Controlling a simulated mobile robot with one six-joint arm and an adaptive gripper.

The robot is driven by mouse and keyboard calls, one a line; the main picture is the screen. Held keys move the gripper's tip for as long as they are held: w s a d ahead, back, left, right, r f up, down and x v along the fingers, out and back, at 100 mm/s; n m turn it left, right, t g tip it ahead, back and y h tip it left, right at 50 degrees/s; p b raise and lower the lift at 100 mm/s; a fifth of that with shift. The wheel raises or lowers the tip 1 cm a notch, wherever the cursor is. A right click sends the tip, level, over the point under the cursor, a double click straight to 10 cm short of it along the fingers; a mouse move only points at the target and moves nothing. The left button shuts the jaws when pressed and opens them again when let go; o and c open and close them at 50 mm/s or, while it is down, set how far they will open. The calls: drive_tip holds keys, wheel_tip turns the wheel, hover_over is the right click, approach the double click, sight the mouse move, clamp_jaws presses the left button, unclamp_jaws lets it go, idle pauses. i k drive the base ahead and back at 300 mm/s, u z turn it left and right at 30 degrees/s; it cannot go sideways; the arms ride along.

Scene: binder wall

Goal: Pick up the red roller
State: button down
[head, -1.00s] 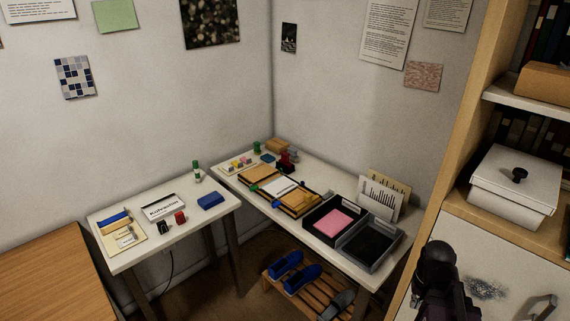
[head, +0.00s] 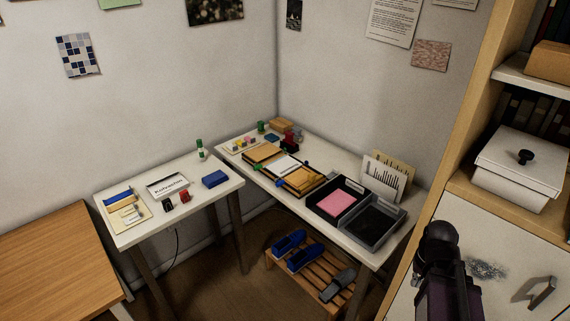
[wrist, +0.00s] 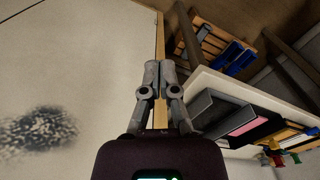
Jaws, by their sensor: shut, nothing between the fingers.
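A small red object (head: 184,196), which looks like the red roller, stands near the front of the small white left table (head: 225,187). A similar black one (head: 168,204) stands just left of it. Their fine shape is too small to tell. My gripper (wrist: 152,66) is shut and empty in the wrist view, far from the red object, in front of a pale cabinet panel. In the head view only part of my dark arm shows at the lower right, and the fingers are not visible.
The left table also bears a name sign (head: 167,185), a blue box (head: 215,179) and a glue stick (head: 200,150). The right table holds black trays (head: 369,224) and binders. A slatted bench (head: 309,268) with slippers stands below. A wooden desk (head: 55,260) is at left; the shelf unit (head: 452,150) at right.

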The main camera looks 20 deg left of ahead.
sight(289, 140)
drive_tip(key=k, duration=1.3)
drive_tip(key=u, duration=0.4)
drive_tip(key=i, duration=0.55)
drive_tip(key=u, duration=0.75)
drive_tip(key=i, duration=0.75)
drive_tip(key=u, duration=0.25)
drive_tip(key=i, duration=1.6)
drive_tip(key=z, duration=0.4)
